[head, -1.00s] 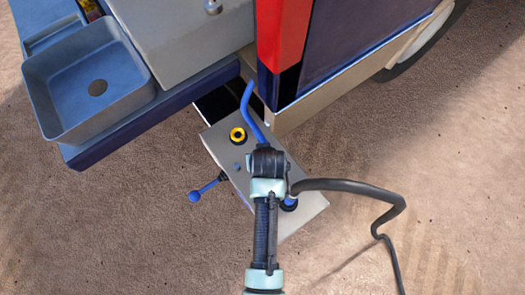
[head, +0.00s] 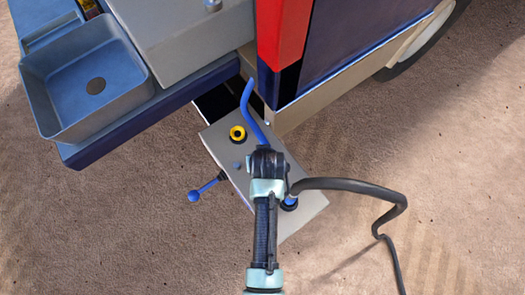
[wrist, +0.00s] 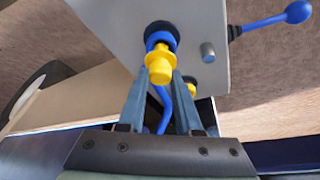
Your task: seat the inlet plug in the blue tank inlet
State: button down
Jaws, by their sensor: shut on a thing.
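In the wrist view, my gripper (wrist: 160,76) is shut on the yellow inlet plug (wrist: 159,66), which shows between the fingertips. The plug's far end is at the blue tank inlet (wrist: 161,38), a blue ring with a black collar on the grey panel. The plug lines up with the ring and overlaps it in the picture; I cannot tell how deep it sits. In the head view, the blue inlet (head: 289,203) shows partly beside my wrist, which hides the plug and fingertips.
The grey panel (head: 222,140) also carries a yellow inlet (head: 237,133), a small peg (head: 237,165), a blue ball-ended lever (head: 194,195) and a bent blue pipe (head: 249,100). A black hose (head: 350,186) runs off to the right. A grey basin (head: 60,120) stands upper left.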

jog(key=shift+f, duration=0.4)
jog(key=shift+f, duration=0.25)
jog(key=shift+f+b, duration=0.35)
dwell(0.6)
jog(key=c, duration=0.5)
grip_release()
jog(key=shift+r, duration=0.1)
